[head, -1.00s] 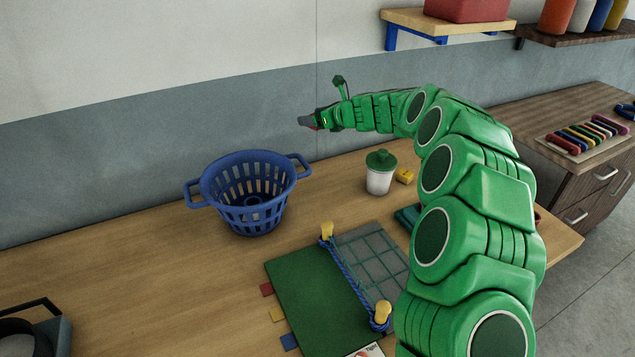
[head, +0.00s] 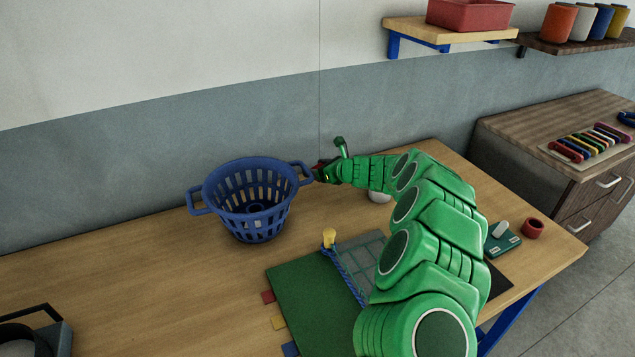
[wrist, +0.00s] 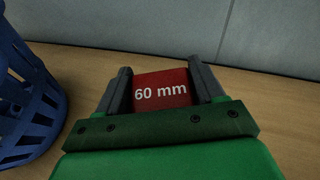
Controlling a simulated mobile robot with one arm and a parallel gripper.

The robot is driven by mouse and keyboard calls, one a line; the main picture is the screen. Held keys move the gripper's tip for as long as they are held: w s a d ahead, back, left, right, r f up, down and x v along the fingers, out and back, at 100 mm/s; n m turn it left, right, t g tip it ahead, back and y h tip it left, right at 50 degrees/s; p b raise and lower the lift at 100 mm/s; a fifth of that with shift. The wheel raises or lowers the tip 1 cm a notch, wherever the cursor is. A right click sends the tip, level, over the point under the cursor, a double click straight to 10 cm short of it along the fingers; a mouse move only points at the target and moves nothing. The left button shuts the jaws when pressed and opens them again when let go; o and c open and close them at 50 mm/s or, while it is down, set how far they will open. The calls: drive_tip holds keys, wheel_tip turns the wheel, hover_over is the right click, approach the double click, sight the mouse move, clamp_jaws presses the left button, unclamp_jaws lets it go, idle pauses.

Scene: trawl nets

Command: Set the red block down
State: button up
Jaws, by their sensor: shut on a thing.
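My gripper (wrist: 162,88) is shut on the red block (wrist: 160,92), which is marked "60 mm" in white in the wrist view. The block sits between the two dark fingers. Wooden bench top shows around and beyond it; I cannot tell whether the block touches the bench. In the head view my gripper (head: 318,172) is just right of the blue basket, near its right handle, and the block is mostly hidden there.
The blue basket (head: 250,215) stands close on the left and also shows in the wrist view (wrist: 22,100). The grey wall (wrist: 275,35) is behind. A green mat (head: 310,300) lies in front. My arm partly hides a white jar (head: 379,197).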

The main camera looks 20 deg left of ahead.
sight(317, 187)
drive_tip(key=shift+s+a+f, duration=0.1)
drive_tip(key=shift+f, duration=2.35)
drive_tip(key=o, duration=1.1)
drive_tip(key=shift+f, duration=0.1)
